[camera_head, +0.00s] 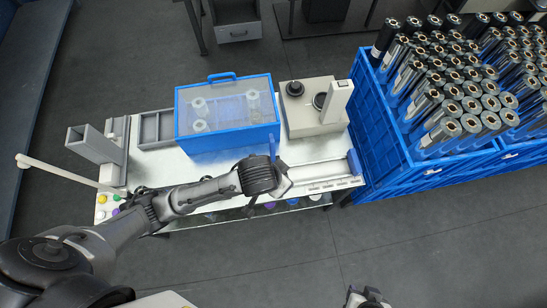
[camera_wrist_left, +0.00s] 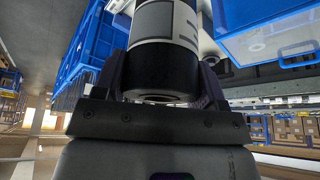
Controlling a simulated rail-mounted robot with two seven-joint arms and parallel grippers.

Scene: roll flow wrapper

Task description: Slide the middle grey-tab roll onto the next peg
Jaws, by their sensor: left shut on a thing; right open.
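In the left wrist view, my left gripper (camera_wrist_left: 161,92) is shut on a dark roll (camera_wrist_left: 160,62) with a black end and a white printed band. The fingers lie on both sides of its black end. I cannot see a grey tab on it. In the head view my left wrist is over the front edge of the metal table (camera_head: 225,172) and hides the fingers and the held roll. Several small coloured ends (camera_head: 292,201) show under that edge; no peg can be made out. My right gripper (camera_head: 368,298) is open and empty at the bottom edge, partly cut off.
A blue box with a clear lid (camera_head: 228,115) and a beige device (camera_head: 313,108) stand on the table. Blue crates (camera_head: 385,135) full of upright rolls (camera_head: 460,85) stand at the right. A grey chute (camera_head: 97,143) and coloured buttons (camera_head: 103,205) are at the left. The front floor is clear.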

